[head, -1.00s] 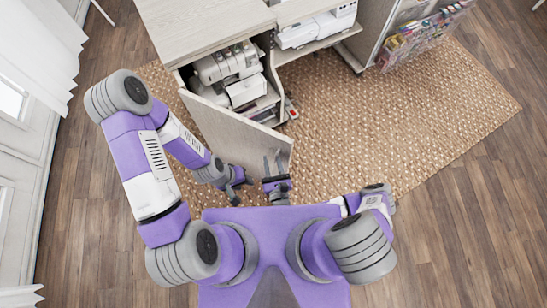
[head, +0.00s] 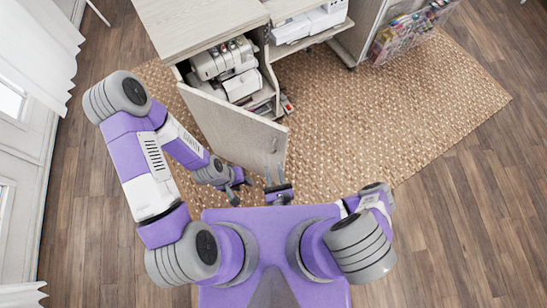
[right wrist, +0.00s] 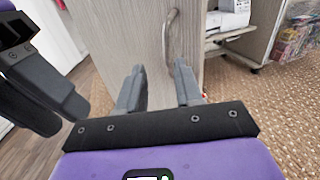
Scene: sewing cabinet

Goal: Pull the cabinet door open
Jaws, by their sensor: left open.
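The cabinet door (head: 232,125) is pale wood and stands ajar, swung out from the cabinet (head: 205,25). Its bar handle (head: 274,146) is near the free edge. In the right wrist view the handle (right wrist: 171,35) stands upright beyond my right gripper (right wrist: 160,72), whose fingers are apart with nothing between them. In the head view my right gripper (head: 275,175) is just in front of the door, a short way from the handle. My left gripper (head: 238,194) is open and empty, low beside the door's outer face; it also shows in the right wrist view (right wrist: 40,95).
Inside the cabinet are a white sewing machine (head: 225,60) and shelves. A second cabinet part with clear pockets (head: 410,30) stands at the back right. A woven rug (head: 400,120) covers the floor; its right side is clear. White curtains (head: 40,60) hang at the left.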

